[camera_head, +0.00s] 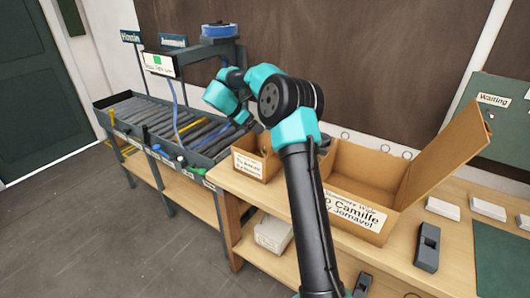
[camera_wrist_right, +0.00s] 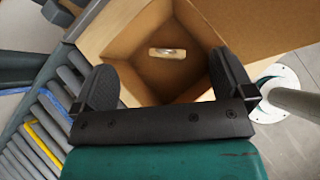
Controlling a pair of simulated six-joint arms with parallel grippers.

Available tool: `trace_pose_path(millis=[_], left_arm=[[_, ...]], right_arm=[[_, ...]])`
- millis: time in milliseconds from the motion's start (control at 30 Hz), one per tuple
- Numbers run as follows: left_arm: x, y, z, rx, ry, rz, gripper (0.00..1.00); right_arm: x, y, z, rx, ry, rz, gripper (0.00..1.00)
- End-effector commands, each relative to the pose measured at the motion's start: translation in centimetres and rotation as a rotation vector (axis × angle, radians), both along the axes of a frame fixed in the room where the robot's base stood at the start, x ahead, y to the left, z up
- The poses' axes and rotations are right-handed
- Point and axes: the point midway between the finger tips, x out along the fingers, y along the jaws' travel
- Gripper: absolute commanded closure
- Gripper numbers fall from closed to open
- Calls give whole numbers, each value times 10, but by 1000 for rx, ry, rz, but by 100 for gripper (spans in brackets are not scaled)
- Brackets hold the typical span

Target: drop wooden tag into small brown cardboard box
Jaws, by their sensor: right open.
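The small brown cardboard box (camera_head: 259,164) stands open at the left end of the wooden bench, with a white label on its front. My right gripper (camera_head: 250,124) is above it, partly hidden behind the box and my arm. In the right wrist view the box (camera_wrist_right: 120,38) opens below my right gripper (camera_wrist_right: 165,70), whose fingers are spread wide with nothing between them. A small pale wooden tag (camera_wrist_right: 167,53) shows inside the box walls, below the fingers and apart from them. I cannot tell whether it rests on the bottom. My left gripper is not in view.
A large open cardboard box (camera_head: 365,185) with a raised flap stands to the right. A roller conveyor (camera_head: 170,125) with coloured cables lies to the left. A dark block (camera_head: 428,247) and white small boxes (camera_head: 488,208) sit on the bench at right.

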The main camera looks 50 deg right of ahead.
Motion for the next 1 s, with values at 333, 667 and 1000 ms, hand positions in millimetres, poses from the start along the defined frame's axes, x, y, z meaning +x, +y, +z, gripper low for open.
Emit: trace_pose_path(millis=[333,667,1000], left_arm=[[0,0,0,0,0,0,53],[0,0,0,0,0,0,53],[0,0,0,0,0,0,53]], right_arm=[[21,43,48,-1,-3,2,0],[29,63,69,-1,-1,0,0],[29,63,70,0,-1,-1,0]])
